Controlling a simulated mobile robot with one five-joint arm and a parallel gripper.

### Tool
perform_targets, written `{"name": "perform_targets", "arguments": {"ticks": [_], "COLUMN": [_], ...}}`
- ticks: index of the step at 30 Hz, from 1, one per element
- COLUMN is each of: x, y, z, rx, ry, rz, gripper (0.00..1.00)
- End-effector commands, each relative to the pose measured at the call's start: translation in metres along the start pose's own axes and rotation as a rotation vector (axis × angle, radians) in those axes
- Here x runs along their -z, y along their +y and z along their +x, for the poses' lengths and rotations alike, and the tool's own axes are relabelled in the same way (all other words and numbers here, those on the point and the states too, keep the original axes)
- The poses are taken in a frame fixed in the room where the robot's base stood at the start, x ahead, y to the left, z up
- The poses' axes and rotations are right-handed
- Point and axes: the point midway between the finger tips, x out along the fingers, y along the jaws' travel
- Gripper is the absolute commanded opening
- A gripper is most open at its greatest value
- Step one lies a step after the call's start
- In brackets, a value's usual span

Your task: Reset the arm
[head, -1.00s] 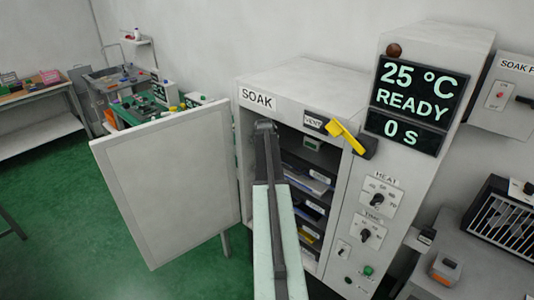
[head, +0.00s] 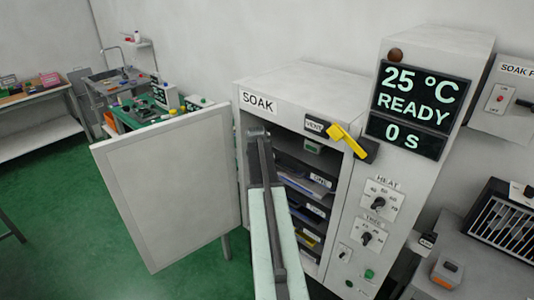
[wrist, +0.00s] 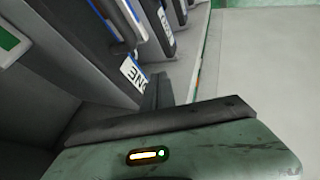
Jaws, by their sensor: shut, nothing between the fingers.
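The SOAK cabinet (head: 300,85) stands with its door (head: 170,190) swung open to the left. My arm reaches up from the bottom of the head view to the upper left of the cabinet opening. My gripper (head: 258,133) is at the arm's far end, in front of the opening and below the SOAK label. In the wrist view my gripper (wrist: 157,92) shows as dark fingers, shut and empty, near the dark shelf units. The arm hides part of the cabinet's inside.
A yellow vent lever (head: 345,140) sits at the opening's top right. The display (head: 420,95) reads 25 °C, READY, 0 S, above HEAT (head: 378,202) and time dials. A bench with a caged unit (head: 505,218) is at right.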

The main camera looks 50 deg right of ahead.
Motion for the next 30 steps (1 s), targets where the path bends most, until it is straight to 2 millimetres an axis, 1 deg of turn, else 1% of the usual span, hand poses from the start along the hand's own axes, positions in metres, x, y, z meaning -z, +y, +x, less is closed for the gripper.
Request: {"name": "perform_targets", "arguments": {"ticks": [1, 3, 6, 9, 13, 21, 23, 25, 26, 29, 30], "x": [0.002, 0.002, 0.001, 0.0, -0.002, -0.003, 0.0, 0.011, 0.019, 0.05, 0.062], "y": [0.007, 0.007, 0.006, 0.005, 0.003, 0.003, -0.003, -0.023, -0.037, -0.106, -0.141], "z": [-0.027, -0.047, -0.074, -0.091, -0.098, -0.096, -0.094, -0.091, -0.09, -0.088, -0.091], "rx": [-0.002, -0.001, -0.001, 0.0, 0.0, 0.0, 0.003, 0.015, 0.023, 0.063, 0.082], "ry": [0.0, -0.001, -0.001, -0.001, -0.001, -0.001, 0.002, 0.013, 0.022, 0.061, 0.08], "rz": [0.001, 0.001, 0.001, 0.001, 0.002, 0.003, -0.003, -0.025, -0.042, -0.118, -0.154], "gripper": [0.0, 0.0, 0.0, 0.0, 0.0, 0.0, 0.0, 0.0, 0.0, 0.0, 0.0]}}
